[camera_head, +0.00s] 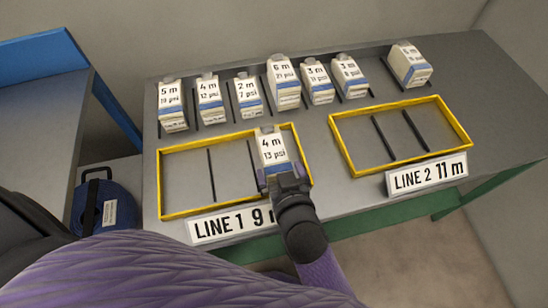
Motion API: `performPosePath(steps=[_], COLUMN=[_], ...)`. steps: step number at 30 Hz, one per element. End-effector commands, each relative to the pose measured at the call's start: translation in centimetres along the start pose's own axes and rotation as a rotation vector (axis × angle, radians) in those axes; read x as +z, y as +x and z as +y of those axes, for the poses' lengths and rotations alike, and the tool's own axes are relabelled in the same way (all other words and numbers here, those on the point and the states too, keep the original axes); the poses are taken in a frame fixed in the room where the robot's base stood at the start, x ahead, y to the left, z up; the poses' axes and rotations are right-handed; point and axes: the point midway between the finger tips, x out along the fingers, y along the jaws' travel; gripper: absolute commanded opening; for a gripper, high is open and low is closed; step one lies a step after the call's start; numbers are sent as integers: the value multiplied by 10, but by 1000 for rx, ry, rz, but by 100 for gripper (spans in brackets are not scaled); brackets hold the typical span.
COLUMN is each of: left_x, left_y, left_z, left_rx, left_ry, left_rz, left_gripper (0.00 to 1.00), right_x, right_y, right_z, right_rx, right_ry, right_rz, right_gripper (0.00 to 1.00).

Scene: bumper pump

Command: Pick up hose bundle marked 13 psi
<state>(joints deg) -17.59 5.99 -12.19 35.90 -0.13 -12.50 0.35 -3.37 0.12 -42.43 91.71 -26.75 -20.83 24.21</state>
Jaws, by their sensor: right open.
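The hose bundle marked 4 m, 13 psi (272,148) is a white and blue carton-shaped pack. It lies in the right-hand part of the left yellow-framed tray (165,184), the one by the LINE 1 sign. My right gripper (283,177) is open at the near end of this bundle, with its purple fingertips at the bundle's lower sides. Whether the fingers touch it I cannot tell. The gripper hides the bundle's near end. My left gripper is not in view.
Several similar bundles, such as the 6 m one (284,95), stand in a row at the back of the grey table. The LINE 2 tray (449,108), with thin dividers, holds no bundles. Signs LINE 1 (222,224) and LINE 2 11 m (427,176) stand in front.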

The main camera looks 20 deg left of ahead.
Motion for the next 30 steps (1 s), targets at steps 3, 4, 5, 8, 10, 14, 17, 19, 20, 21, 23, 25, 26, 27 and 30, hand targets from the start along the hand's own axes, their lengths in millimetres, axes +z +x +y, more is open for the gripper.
performPosePath(steps=[3, 4, 5, 8, 10, 14, 17, 19, 20, 21, 23, 25, 26, 27, 30], left_x=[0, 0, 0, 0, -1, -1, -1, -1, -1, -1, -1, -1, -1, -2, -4], left_y=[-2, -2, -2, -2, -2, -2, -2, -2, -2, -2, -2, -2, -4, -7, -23], left_z=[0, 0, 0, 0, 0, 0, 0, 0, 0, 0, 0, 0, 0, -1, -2], left_rx=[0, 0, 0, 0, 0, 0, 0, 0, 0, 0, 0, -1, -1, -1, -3], left_ry=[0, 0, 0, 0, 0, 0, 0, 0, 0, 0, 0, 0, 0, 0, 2], left_rz=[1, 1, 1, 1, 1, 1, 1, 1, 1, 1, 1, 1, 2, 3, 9], left_gripper=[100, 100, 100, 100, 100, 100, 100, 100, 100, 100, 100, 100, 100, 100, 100], right_x=[-2, -2, -2, -2, -2, -1, -1, -1, -2, -2, -2, -2, -4, -9, -33], right_y=[-1, -1, -1, -1, -1, -1, -1, -1, -1, -1, -1, -1, -2, -4, -14], right_z=[0, 0, 0, 0, 0, 0, 0, 0, 0, 0, 0, 0, 0, 0, 0], right_rx=[0, 0, 0, 0, 0, 0, 0, 0, 0, 0, 0, 0, 0, 0, 0], right_ry=[0, 0, 0, 1, 1, 1, 0, 0, 1, 1, 1, 0, 1, 1, -1], right_rz=[0, 0, 0, 0, 0, -1, -1, -1, 2, 1, 1, 1, 2, 3, 6], right_gripper=[100, 100, 96, 75, 60, 32, 11, 0, 0, 0, 0, 0, 0, 0, 0])
